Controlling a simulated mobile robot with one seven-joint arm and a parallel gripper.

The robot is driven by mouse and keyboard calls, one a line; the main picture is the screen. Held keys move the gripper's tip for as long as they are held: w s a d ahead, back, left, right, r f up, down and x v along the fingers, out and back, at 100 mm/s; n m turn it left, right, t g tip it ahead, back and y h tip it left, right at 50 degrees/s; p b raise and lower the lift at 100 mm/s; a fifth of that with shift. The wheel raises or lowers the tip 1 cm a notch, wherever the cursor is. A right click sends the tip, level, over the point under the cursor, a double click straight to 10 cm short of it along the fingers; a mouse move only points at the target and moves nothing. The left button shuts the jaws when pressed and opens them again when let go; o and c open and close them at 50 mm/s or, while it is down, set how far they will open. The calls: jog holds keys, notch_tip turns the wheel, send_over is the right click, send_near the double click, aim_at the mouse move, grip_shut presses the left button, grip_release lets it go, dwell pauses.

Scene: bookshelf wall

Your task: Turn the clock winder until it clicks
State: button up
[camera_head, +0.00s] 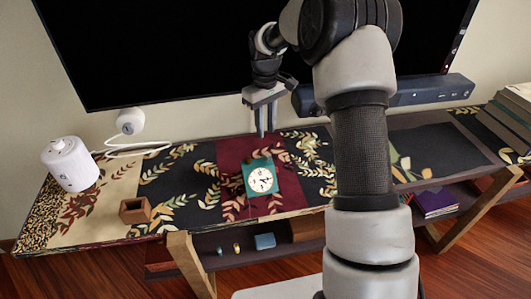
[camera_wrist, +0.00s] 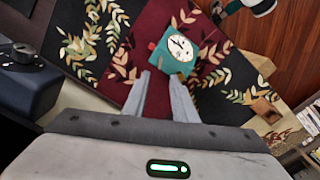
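A teal clock (camera_head: 260,178) with a white round face stands on the patterned runner on the shelf top. In the wrist view the clock (camera_wrist: 178,52) is just beyond my fingertips, with a small red part (camera_wrist: 151,46) on one side and a small yellowish part (camera_wrist: 181,76) at its near edge. I cannot tell which part is the winder. My gripper (camera_head: 266,134) points down above and behind the clock, apart from it. In the wrist view my gripper (camera_wrist: 162,78) has its two fingers spread with nothing between them.
A large dark screen (camera_head: 170,50) is behind the shelf, with a dark soundbar (camera_head: 430,90) at right. A white cylinder (camera_head: 70,164) and a small brown box (camera_head: 135,210) stand left of the clock. Books (camera_head: 510,115) are stacked far right. The runner around the clock is clear.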

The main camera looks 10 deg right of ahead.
aim_at(266, 155)
notch_tip(266, 155, down, 10)
jog(key=shift+f+b, duration=0.2)
jog(key=shift+b, duration=0.45)
grip_shut()
